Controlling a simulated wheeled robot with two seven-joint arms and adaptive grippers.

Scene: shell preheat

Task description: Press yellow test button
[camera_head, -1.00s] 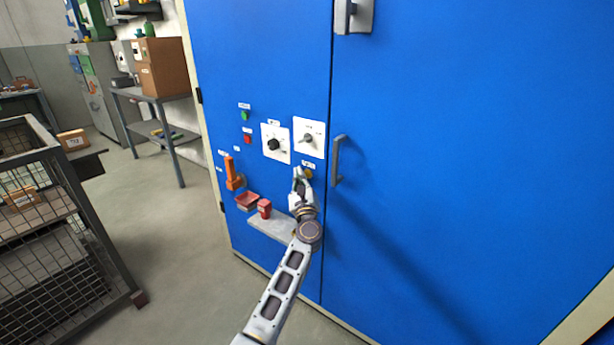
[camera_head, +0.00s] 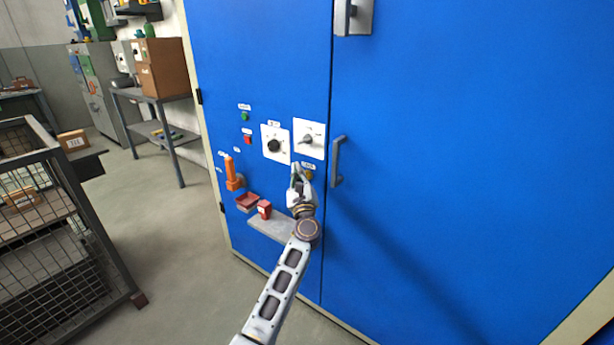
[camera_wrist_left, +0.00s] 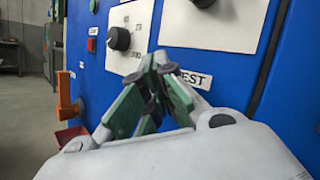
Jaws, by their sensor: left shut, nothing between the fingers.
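The yellow test button (camera_head: 309,174) is on the blue cabinet door, below the right white dial plate and left of the door handle. It is small and partly covered by my gripper in the head view. My left gripper (camera_head: 296,168) is shut and empty, its fingertips just left of the button. I cannot tell whether it touches the panel. In the left wrist view the closed fingertips (camera_wrist_left: 160,62) point at the panel, beside the TEST label (camera_wrist_left: 190,78). The button itself is hidden there behind the gripper. My right gripper is not in view.
Two dial plates (camera_head: 275,143) sit above, with a green button (camera_head: 245,116) and a red button (camera_head: 247,139) to their left. An orange lever (camera_head: 232,172), red tray (camera_head: 247,202), red box (camera_head: 264,209) and grey shelf (camera_head: 268,227) are below left. A door handle (camera_head: 337,160) is close right.

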